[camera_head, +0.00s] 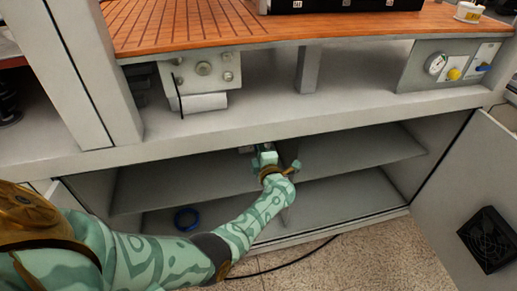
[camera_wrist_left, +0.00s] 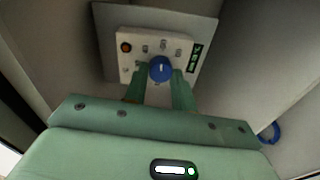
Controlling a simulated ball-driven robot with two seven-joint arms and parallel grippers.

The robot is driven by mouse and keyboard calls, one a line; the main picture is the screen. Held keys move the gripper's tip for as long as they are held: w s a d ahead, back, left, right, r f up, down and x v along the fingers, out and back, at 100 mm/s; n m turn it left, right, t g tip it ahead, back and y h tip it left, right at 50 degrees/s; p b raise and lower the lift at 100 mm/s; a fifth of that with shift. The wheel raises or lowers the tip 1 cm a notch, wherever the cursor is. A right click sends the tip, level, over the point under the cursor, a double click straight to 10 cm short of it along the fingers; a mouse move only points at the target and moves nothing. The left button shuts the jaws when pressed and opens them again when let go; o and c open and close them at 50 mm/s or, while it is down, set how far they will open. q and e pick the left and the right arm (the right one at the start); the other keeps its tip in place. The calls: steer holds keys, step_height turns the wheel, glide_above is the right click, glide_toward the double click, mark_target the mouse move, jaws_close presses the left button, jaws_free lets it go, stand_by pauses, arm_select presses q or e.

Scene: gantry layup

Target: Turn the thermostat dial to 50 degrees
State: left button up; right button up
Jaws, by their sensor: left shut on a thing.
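The thermostat dial (camera_wrist_left: 160,68) is a blue round knob with a white mark, seen in the left wrist view. It sits at the lower middle of a pale control panel (camera_wrist_left: 136,41) with a green display (camera_wrist_left: 195,58), an orange-red button (camera_wrist_left: 126,47) and several small controls. My left gripper (camera_wrist_left: 162,80) is shut on the dial, one finger on each side. The dial's scale is too small to read. In the head view my left gripper (camera_head: 265,150) reaches into the open cabinet, and the dial is hidden. My right gripper is not in view.
The cabinet (camera_head: 350,160) has an inner shelf and an open door with a black fan grille (camera_head: 487,240) on the right. A blue ring (camera_head: 187,218) lies on its floor. A gauge panel (camera_head: 450,65) is above right. A black cable runs across the floor.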

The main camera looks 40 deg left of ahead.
arm_select(q)
steer(key=shift+d+f+m, duration=0.1)
steer(key=shift+m, duration=0.5)
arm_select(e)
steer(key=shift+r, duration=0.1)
arm_select(q)
steer(key=o, duration=1)
